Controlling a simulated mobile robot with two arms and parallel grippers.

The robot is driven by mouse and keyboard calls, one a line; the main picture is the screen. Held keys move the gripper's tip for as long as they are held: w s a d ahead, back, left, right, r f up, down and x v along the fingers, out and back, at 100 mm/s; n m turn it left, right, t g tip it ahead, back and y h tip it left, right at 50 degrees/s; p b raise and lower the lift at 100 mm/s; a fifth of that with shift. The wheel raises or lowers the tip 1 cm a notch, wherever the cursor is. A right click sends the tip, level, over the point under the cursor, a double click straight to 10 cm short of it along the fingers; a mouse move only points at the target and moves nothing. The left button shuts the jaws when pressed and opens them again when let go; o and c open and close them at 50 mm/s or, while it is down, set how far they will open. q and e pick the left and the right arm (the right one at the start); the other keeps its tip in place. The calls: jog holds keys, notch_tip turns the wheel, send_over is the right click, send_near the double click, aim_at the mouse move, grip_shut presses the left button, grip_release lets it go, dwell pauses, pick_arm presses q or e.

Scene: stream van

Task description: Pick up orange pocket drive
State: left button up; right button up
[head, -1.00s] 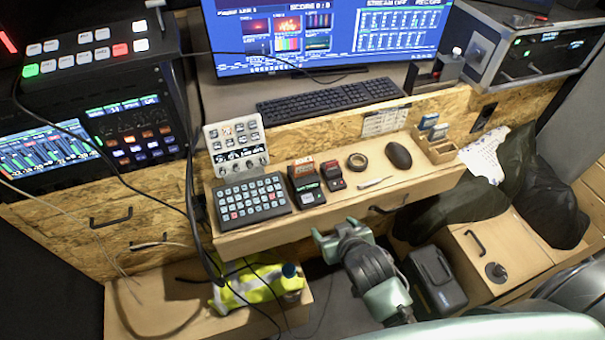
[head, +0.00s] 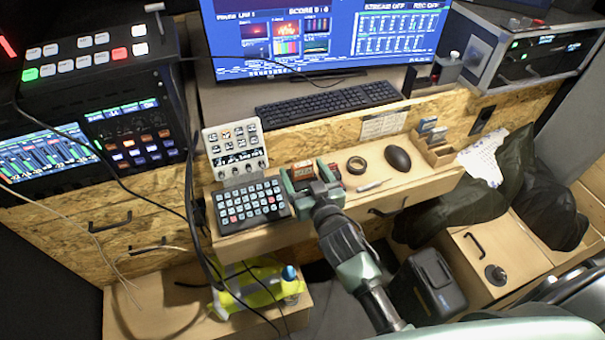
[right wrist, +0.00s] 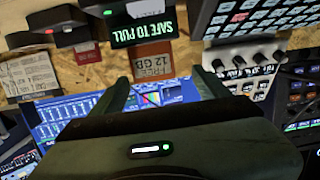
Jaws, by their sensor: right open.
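The orange pocket drive (head: 302,168) is at the back of the wooden shelf, behind a small black device. In the right wrist view the orange drive (right wrist: 153,65) carries a "12 GB" label and shows between and beyond my fingers. My right gripper (head: 308,184) is open above the shelf, its fingers apart around the drive's near side; I cannot tell whether they touch it. In the right wrist view the gripper (right wrist: 162,82) holds nothing. The black device's "SAFE TO PULL" screen (right wrist: 145,27) is lit. My left gripper is not in view.
A button pad (head: 250,203) lies just left of the gripper. A small red-black device (right wrist: 72,28) is close on the other side. A white control panel (head: 236,148) stands behind.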

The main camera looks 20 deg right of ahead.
jog(key=w, duration=0.2)
jog(key=w+f, duration=0.1)
jog(key=w+p, duration=0.1)
jog(key=w, duration=0.1)
jog(key=shift+w+d+f, duration=0.25)
jog(key=shift+w+f, duration=0.1)
jog(key=c, duration=1.5)
jog(key=shift+r, duration=0.1)
jog(key=shift+r, duration=0.1)
